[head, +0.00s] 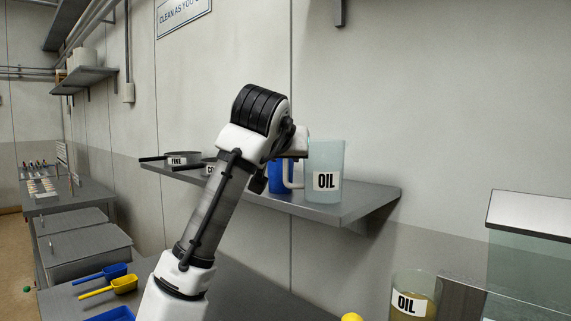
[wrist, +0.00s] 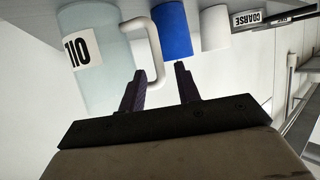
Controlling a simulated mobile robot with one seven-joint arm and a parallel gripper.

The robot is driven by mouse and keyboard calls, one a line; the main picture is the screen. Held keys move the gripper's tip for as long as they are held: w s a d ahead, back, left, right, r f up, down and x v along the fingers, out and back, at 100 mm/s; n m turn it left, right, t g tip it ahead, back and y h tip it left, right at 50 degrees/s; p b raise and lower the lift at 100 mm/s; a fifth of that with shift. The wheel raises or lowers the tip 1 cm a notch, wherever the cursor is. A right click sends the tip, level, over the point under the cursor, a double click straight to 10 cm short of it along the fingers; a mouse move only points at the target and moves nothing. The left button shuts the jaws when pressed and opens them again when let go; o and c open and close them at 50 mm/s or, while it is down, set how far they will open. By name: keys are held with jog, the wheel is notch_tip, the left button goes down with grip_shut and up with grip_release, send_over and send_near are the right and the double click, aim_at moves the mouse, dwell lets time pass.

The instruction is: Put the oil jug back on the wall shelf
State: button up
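The oil jug (head: 326,160) is a pale, translucent jug with a white OIL label and a white handle. It stands upright on the wall shelf (head: 350,205), near the right part of the shelf. In the wrist view the jug (wrist: 95,85) appears upside down, its handle (wrist: 155,50) running down toward the fingers. My gripper (wrist: 160,68) is open, with a clear gap between its two dark fingers. The handle's end lies close to the left finger; I cannot tell whether they touch. In the head view my fingers are hidden behind the wrist.
A blue container (wrist: 172,30) and a white one (wrist: 214,28) stand beside the jug's handle. Sieves labelled FINE (head: 178,158) and COARSE (wrist: 247,18) sit farther along the shelf. Below right is another OIL container (head: 412,292) holding amber liquid.

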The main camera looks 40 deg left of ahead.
jog(key=b+v, duration=0.2)
jog(key=v, duration=0.6)
jog(key=shift+s+d+r, duration=0.15)
jog(key=shift+s, duration=0.15)
jog(key=shift+c, duration=0.4)
dwell(0.6)
